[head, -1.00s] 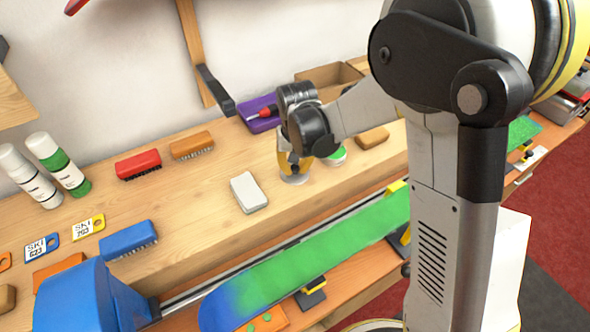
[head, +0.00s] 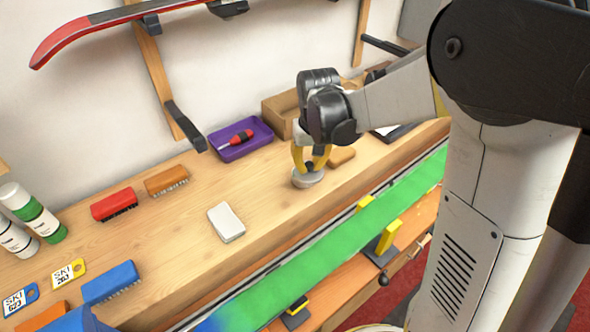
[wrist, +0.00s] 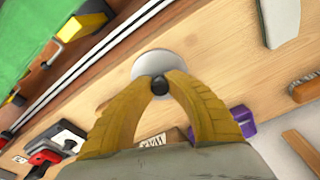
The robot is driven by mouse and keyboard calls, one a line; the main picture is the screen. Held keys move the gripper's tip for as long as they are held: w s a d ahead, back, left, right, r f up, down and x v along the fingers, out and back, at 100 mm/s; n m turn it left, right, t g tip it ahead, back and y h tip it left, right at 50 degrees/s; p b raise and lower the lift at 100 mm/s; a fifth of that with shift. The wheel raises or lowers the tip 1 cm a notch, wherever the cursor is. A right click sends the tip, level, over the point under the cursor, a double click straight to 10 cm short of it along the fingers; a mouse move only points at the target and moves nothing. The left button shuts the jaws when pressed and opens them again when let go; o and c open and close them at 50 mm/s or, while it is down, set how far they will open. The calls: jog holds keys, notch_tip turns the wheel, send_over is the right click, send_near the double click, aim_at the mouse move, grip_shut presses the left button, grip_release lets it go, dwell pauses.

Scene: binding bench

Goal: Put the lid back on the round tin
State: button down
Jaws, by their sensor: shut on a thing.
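The lid (head: 308,180) is a pale grey disc with a black knob. My gripper (head: 309,165) points down with its yellow fingers shut on the knob. In the wrist view the lid (wrist: 152,64) lies just beyond my fingertips (wrist: 160,85), with the knob between them. The round tin does not show apart from the lid; the lid is low over the bench where the tin stood. I cannot tell whether the lid is seated on the rim or slightly above it.
A tan block (head: 341,156) lies close behind the lid. A purple tray (head: 240,140) with a red screwdriver and a wooden box (head: 284,112) stand further back. A white block (head: 226,222) lies at the left. The green ski (head: 350,240) runs along the front.

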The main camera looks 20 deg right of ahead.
jog(key=w, duration=0.2)
jog(key=w+p, duration=0.1)
jog(key=w, duration=0.3)
jog(key=shift+w+d+f+p, duration=0.2)
jog(key=shift+d+f+p, duration=0.05)
jog(key=shift+d+p, duration=0.15)
jog(key=shift+w+f, duration=0.15)
jog(key=shift+f+b, duration=2.2)
jog(key=shift+f, duration=1)
jog(key=shift+f+b, duration=0.2)
jog(key=shift+b, duration=0.35)
jog(key=c, duration=0.8)
grip_release()
